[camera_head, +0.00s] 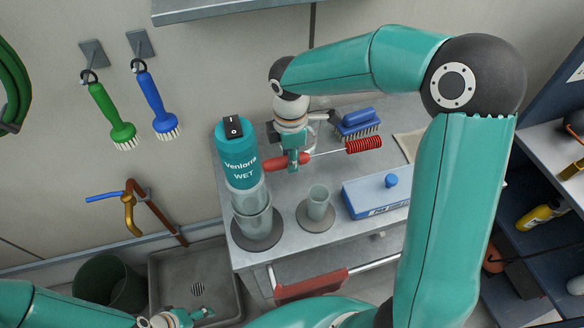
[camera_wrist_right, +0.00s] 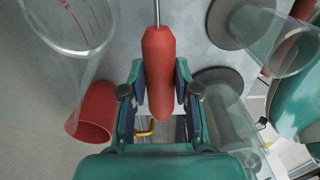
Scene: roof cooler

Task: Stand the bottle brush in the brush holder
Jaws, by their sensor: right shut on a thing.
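The bottle brush has a red handle (camera_head: 275,163), a thin metal shaft and red bristles (camera_head: 364,145). My right gripper (camera_head: 295,160) is shut on the handle, which also shows between its fingers in the right wrist view (camera_wrist_right: 158,70). The brush lies roughly level above the worktop, bristles to the right. Below it, a clear cup (camera_head: 318,202) stands on a grey disc, and a clear vessel (camera_head: 252,216) stands on another disc under the teal canister. I cannot tell which thing is the brush holder.
The teal canister (camera_head: 238,155) is left of my right gripper. A blue box (camera_head: 370,197) and a blue scrubbing brush (camera_head: 357,121) are on the worktop. In the wrist view, a clear marked vessel (camera_wrist_right: 75,25) and a red hollow piece (camera_wrist_right: 92,112) are on the left. A sink (camera_head: 197,285) is lower left.

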